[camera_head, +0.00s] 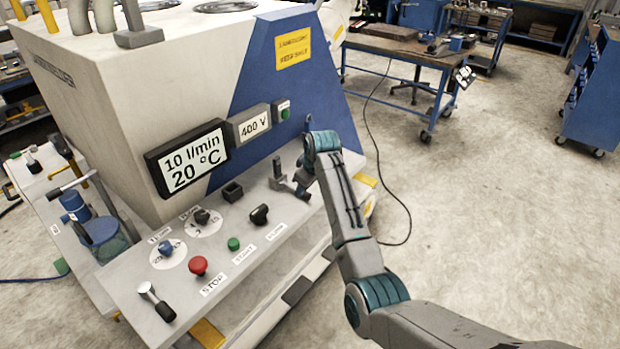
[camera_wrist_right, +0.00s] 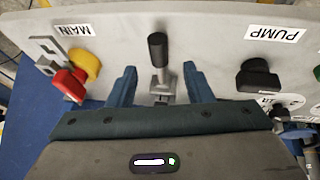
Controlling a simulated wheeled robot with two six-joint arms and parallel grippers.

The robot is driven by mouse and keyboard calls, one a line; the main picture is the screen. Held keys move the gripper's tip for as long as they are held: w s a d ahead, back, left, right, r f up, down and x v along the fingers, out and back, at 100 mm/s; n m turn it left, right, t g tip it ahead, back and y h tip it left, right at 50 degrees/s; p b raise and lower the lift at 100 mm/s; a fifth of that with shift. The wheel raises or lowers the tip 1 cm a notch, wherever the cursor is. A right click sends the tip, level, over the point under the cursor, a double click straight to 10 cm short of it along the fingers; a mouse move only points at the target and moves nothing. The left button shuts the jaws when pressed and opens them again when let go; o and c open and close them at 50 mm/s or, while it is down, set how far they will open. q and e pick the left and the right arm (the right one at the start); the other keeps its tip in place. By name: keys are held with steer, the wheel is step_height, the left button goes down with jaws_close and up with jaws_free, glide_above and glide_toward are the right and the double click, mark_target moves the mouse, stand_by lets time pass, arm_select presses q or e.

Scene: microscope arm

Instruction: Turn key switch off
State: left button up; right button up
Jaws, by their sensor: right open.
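My right gripper (camera_head: 290,182) is at the right end of the sloped control panel (camera_head: 140,275). In the right wrist view my right gripper (camera_wrist_right: 160,90) is open, its two blue fingers apart. A metal lever with a black grip (camera_wrist_right: 158,50) stands between the fingers, with gaps on both sides. A red and yellow switch (camera_wrist_right: 75,82) sits beside the MAIN label, left of the fingers in that view. No key can be made out for certain, so I cannot tell which control is the key switch. My left gripper is not in view.
A black knob (camera_head: 259,215) by the PUMP label, a green button (camera_head: 233,244) and a red STOP button (camera_head: 198,265) are on the panel. A display (camera_head: 187,158) is above. A grey slotted bracket (camera_wrist_right: 45,55) is near the red and yellow switch. Open floor lies right.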

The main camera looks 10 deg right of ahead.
steer(key=v, duration=0.4)
steer(key=shift+s+r+b, duration=0.15)
steer(key=shift+r+b, duration=0.25)
steer(key=shift+f, duration=0.1)
